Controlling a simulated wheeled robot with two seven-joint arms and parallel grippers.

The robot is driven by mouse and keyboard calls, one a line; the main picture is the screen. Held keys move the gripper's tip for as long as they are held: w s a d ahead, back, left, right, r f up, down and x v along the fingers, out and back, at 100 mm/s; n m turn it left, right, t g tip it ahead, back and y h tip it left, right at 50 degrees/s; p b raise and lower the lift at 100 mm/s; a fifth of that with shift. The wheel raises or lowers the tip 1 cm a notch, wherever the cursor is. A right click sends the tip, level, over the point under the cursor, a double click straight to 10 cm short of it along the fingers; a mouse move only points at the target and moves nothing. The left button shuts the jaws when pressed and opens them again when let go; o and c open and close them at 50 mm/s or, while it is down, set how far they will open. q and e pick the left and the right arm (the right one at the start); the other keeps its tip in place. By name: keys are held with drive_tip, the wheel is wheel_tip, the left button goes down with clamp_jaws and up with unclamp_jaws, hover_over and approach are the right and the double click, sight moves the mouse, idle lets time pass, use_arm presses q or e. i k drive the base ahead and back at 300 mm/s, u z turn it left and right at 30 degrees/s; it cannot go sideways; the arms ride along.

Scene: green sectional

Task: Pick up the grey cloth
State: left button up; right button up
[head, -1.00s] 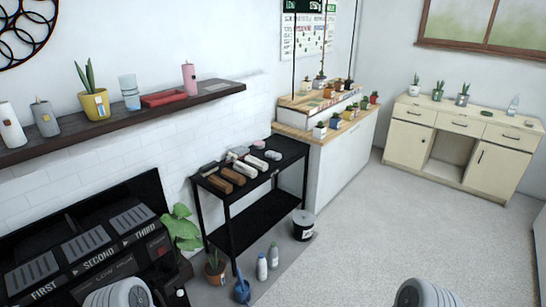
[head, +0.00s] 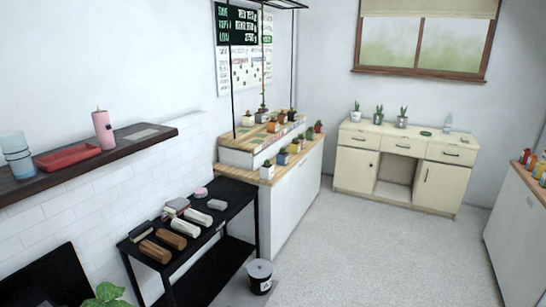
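I cannot make out a grey cloth for certain in the head view. A black two-level cart (head: 228,208) stands against the left wall. On its top lie brown blocks (head: 154,251), whitish blocks (head: 171,240) and a small light grey item (head: 217,204), too small to identify. Neither of my grippers is in the head view.
A cream desk (head: 354,165) stands at the back under a window. A white cabinet with a wooden top (head: 292,196) holds small pots. A wall shelf (head: 100,164) juts out at left. A bucket (head: 260,279) stands beside the cart. The pale floor (head: 375,255) is open in the middle.

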sight(217, 205)
drive_tip(key=z, duration=0.4)
drive_tip(key=i, duration=2.05)
drive_tip(key=u, duration=0.55)
drive_tip(key=i, duration=1.8)
drive_tip(key=u, duration=0.65)
